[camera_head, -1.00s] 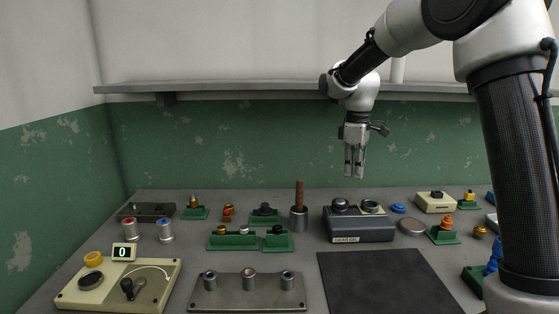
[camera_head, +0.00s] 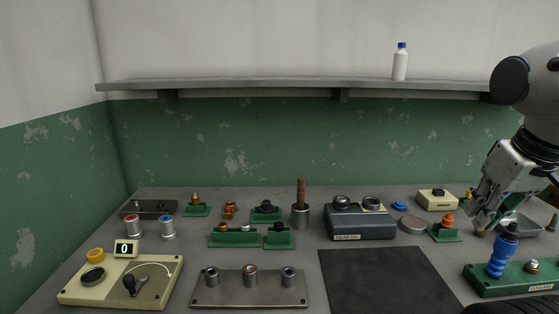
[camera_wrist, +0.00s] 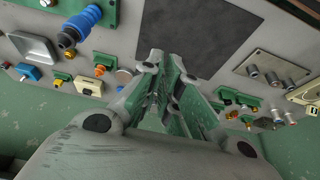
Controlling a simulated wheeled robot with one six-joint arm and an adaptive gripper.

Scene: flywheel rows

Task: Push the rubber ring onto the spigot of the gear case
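The grey case (camera_head: 361,227) stands right of the table's middle. I cannot tell which part is the spigot. I cannot surely pick out the rubber ring; a flat blue ring-like piece (camera_head: 399,206) lies right of the case. My gripper (camera_head: 478,217) is over the table's right side, tilted down, apart from the case. In the wrist view my gripper (camera_wrist: 166,62) shows a narrow gap between its fingers and nothing held.
A green base with a blue ribbed part (camera_head: 497,262) stands near my gripper. A grey tray (camera_head: 522,228) lies behind it. The dark mat (camera_head: 385,282) is bare. A cream console (camera_head: 120,284) and a plate with grey posts (camera_head: 249,292) are at left. A shelf (camera_head: 250,84) runs above.

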